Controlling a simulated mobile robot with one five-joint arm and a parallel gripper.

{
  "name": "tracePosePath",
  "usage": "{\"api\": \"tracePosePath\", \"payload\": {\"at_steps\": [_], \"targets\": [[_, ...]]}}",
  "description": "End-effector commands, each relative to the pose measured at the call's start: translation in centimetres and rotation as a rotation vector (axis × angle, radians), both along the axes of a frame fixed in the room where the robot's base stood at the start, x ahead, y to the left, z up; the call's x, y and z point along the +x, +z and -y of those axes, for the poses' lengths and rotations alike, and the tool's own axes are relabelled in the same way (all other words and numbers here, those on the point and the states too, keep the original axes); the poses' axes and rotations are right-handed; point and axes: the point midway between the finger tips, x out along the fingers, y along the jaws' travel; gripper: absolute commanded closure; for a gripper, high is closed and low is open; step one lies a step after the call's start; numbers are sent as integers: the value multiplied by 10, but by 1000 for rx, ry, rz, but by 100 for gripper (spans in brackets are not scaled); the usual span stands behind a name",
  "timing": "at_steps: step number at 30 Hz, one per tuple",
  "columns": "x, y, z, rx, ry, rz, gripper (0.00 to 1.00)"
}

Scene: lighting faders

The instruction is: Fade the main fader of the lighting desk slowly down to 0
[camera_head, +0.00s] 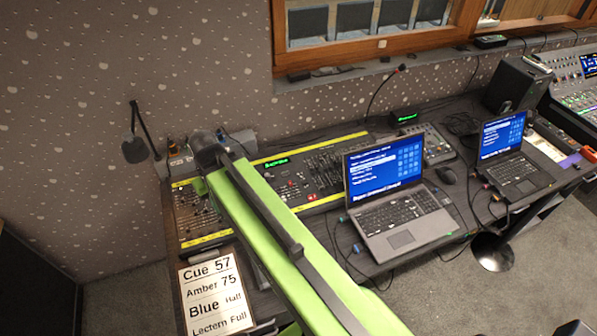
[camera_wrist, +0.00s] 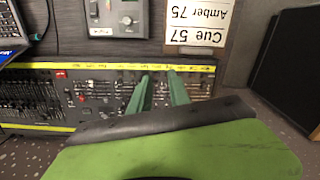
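The lighting desk (camera_head: 320,165) is a long dark console with yellow strips along its edges and rows of faders. My green arm crosses in front of its middle and hides part of it. In the wrist view the desk (camera_wrist: 100,93) appears upside down. My gripper (camera_wrist: 159,80) shows two green fingers with a gap between them, over the fader rows near the yellow strip. It looks open, and I see nothing held between the fingers. I cannot tell which fader is the main one or whether the fingers touch a fader.
Cables hang along the table's front edge.

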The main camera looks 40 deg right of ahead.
Motion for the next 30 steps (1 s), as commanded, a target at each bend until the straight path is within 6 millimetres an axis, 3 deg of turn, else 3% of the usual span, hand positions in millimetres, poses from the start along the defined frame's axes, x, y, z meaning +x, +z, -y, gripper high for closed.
{"api": "tracePosePath", "payload": {"at_steps": [4,8,9,12,15,19,25,30], "targets": [[24,-35,51,12,-63,62,77],[47,-72,144,12,-143,169,77],[51,-80,173,6,-165,201,77],[53,-95,235,-14,-211,268,77],[51,-102,277,-32,-241,312,77],[48,-102,298,-44,-255,334,77],[49,-103,298,-45,-254,335,77],[53,-116,299,-44,-253,334,77]]}}
